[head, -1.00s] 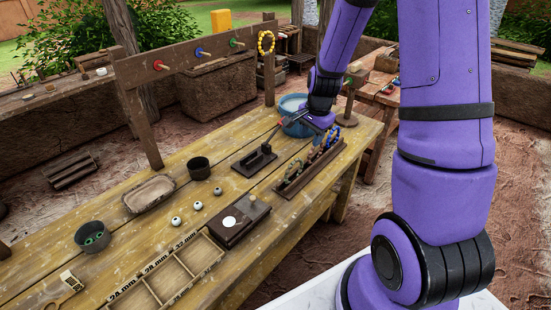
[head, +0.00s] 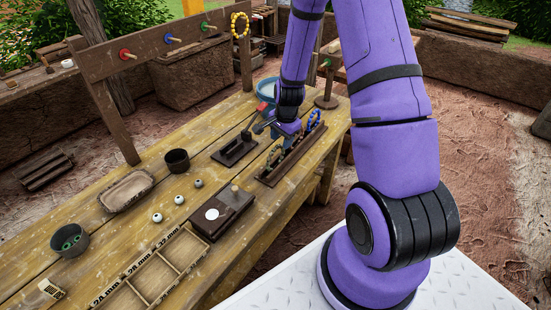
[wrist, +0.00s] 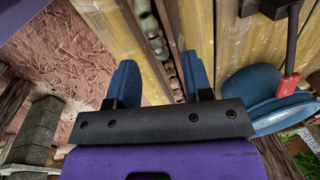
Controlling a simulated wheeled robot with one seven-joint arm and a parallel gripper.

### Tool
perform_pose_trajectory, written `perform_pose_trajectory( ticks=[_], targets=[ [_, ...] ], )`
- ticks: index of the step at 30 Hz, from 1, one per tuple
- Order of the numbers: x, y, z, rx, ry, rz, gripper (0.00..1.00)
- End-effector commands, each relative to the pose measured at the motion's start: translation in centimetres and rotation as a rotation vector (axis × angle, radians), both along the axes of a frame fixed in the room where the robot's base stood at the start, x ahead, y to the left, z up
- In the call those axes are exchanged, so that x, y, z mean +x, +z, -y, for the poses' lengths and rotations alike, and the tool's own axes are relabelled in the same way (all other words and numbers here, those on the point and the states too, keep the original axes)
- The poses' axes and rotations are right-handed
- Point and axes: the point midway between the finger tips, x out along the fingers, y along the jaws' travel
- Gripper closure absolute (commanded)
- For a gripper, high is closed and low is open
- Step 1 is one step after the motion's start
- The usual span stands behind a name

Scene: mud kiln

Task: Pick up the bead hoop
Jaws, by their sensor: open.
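In the wrist view my gripper (wrist: 160,60) is open, with its two blue fingers apart. A narrow row of dull pink-brown and greenish beads (wrist: 166,62) shows edge-on between and beyond the fingers. I cannot tell whether a finger touches it. In the head view my gripper (head: 288,134) is low over a dark slotted wooden rack (head: 275,175) on the table. Bead hoops (head: 314,119) stand upright in this rack, partly hidden by my wrist. A yellow bead hoop (head: 240,25) hangs at the end of the peg rail.
A blue bowl (wrist: 265,95) is right of the fingers in the wrist view. A dark stand (head: 234,148) is left of the rack. A dark box (head: 222,213), a sectioned tray (head: 160,268) and a dark cup (head: 177,160) stand on the table. The pegged rail (head: 150,49) runs behind.

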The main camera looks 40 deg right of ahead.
Motion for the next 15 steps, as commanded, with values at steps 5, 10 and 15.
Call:
perform_pose_trajectory(
  ticks=[5,10,15],
  targets=[
    [0.4,-2.4,-0.2,0.002,-0.001,-0.002,0.54],
    [0.6,-3.6,-0.2,0.001,0.000,-0.001,0.54],
    [0.6,-3.8,-0.2,0.000,0.000,0.000,0.54]
  ],
)
